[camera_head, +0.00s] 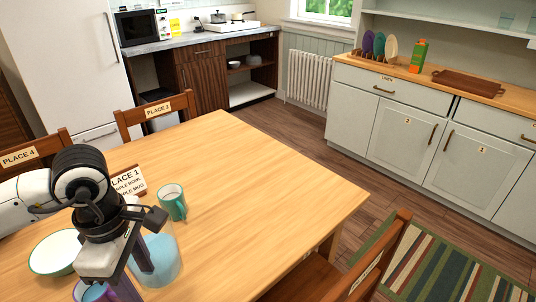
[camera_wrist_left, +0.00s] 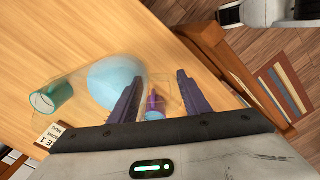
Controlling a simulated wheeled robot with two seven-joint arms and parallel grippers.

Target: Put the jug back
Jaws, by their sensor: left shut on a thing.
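A clear jug (camera_head: 165,260) with pale blue liquid is at the near part of the wooden table, partly hidden by my left arm. In the left wrist view the jug (camera_wrist_left: 112,88) lies left of the fingers, its clear handle between them. My left gripper (camera_head: 132,270) is shut on the jug's handle; its purple fingers also show in the left wrist view (camera_wrist_left: 159,82). I cannot tell whether the jug touches the table. A purple mug (camera_head: 79,292) with blue inside is beside the gripper, mostly hidden. My right gripper is not in view.
A teal mug (camera_head: 172,203) stands just behind the jug. A white bowl with a green rim (camera_head: 54,252) and the PLACE 1 card (camera_head: 125,181) are close by. The table's right part (camera_head: 275,190) is clear. Chairs (camera_head: 155,112) surround it. A counter (camera_head: 505,95) holds plates and a tray.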

